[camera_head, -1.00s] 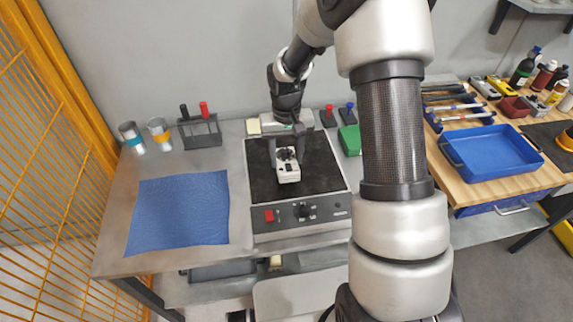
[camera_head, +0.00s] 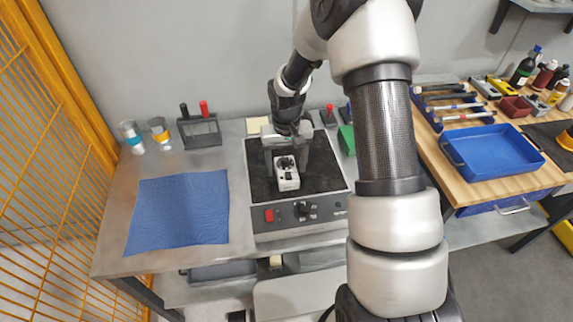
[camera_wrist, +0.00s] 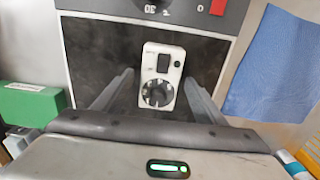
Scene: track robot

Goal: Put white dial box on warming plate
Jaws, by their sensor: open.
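The white dial box (camera_head: 287,178) rests on the black surface of the warming plate (camera_head: 323,179), near its middle. In the wrist view the box (camera_wrist: 171,58) shows a black dial and a black switch on its face. My gripper (camera_head: 289,168) is over the warming plate, at the back end of the box. In the wrist view its fingers (camera_wrist: 160,90) are spread on both sides of the box, with a gap on each side. The gripper is open and holds nothing.
A blue cloth (camera_head: 180,212) lies left of the warming plate. A wire holder (camera_head: 201,132) with black and red handles and two cups stand at the back left. A green box (camera_head: 347,139) is behind right. A blue tray (camera_head: 490,152) sits on the wooden bench.

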